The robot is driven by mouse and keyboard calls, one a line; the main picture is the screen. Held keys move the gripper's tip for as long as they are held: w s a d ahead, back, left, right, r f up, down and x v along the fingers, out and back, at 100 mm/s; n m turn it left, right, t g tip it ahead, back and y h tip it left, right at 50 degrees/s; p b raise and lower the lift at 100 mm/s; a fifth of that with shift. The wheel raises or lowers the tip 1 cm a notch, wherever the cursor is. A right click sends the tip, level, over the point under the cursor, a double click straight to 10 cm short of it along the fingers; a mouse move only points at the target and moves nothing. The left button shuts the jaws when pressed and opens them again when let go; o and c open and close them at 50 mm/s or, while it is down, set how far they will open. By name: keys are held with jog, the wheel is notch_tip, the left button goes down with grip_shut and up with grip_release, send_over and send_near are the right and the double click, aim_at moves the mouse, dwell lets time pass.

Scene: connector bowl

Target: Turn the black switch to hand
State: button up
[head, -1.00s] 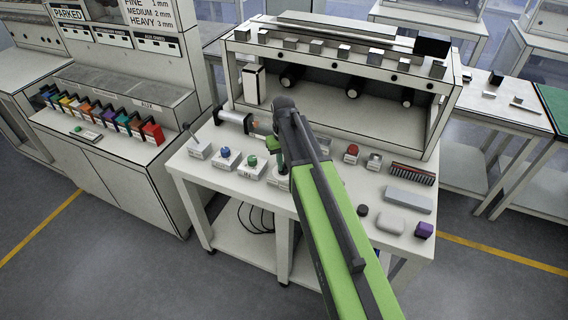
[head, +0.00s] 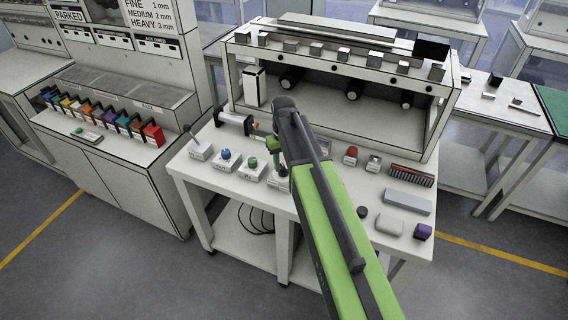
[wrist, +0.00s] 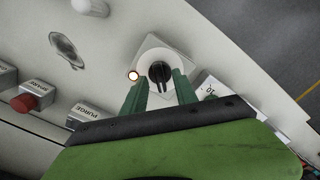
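The black switch (wrist: 160,72) is a dark knob on a white round dial and a square white box (wrist: 150,48), upper middle of the wrist view. My gripper (wrist: 160,85) reaches toward it with green fingers apart, one on each side of the knob's near end. Gaps show beside the knob, and I cannot tell whether either finger touches it. In the head view my gripper (head: 272,150) is over the row of control boxes, and my arm hides most of the switch box (head: 279,184). Dial markings are not readable.
A small lit lamp (wrist: 133,76) sits left of the dial. A box with a green button (head: 252,163) and one with a blue button (head: 225,155) stand to the left. A red button (head: 351,152) is to the right. The shelf unit (head: 345,80) rises behind.

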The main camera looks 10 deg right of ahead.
aim_at(284, 167)
notch_tip(284, 167, up, 16)
jog(key=p, duration=1.5)
jog(key=s+f+m+b, duration=0.1)
jog(key=s+f+b, duration=0.3)
jog(key=s, duration=0.3)
jog(key=s+f+m+b, duration=0.1)
jog(key=s+f+b, duration=0.3)
jog(key=s, duration=0.3)
jog(key=shift+s, duration=0.35)
jog(key=shift+f, duration=0.1)
